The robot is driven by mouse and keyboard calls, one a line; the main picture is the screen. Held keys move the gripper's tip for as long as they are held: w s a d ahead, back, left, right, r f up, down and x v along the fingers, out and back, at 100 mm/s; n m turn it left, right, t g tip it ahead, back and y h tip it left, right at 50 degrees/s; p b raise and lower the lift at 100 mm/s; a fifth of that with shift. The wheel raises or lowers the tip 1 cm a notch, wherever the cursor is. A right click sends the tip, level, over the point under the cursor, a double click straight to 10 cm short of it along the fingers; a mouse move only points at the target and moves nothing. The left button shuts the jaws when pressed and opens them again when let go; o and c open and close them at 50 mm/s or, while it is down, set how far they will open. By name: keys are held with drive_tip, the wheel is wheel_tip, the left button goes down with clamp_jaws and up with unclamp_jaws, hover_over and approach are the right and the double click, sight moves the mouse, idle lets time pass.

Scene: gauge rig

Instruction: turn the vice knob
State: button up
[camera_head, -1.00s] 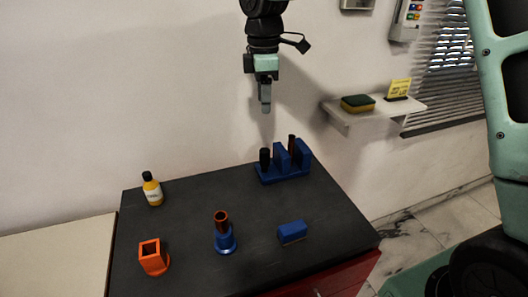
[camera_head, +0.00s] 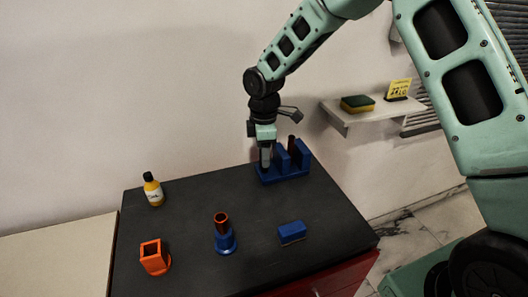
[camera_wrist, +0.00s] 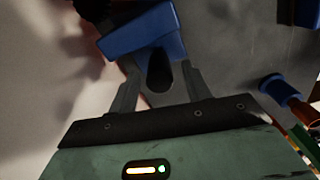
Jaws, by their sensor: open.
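The blue vice (camera_head: 285,175) stands at the back right of the dark table top, with upright blue jaws and a dark reddish piece showing between them. My gripper (camera_head: 265,162) points down at the left end of the vice. It hides the black vice knob in the head view. In the wrist view the knob (camera_wrist: 158,72) shows as a dark rounded post beside the blue vice body (camera_wrist: 145,32). My two fingers stand apart, one on each side of the knob. A small gap seems to show on each side; contact cannot be made out.
A yellow bottle (camera_head: 153,190), an orange square socket (camera_head: 153,258), a blue holder with a brown tube (camera_head: 224,238) and a blue block (camera_head: 292,233) stand apart on the table (camera_head: 190,220). A wall shelf (camera_head: 375,112) with a sponge (camera_head: 357,103) is at the right.

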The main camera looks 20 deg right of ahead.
drive_tip(key=shift+f, duration=0.35)
drive_tip(key=c, duration=1)
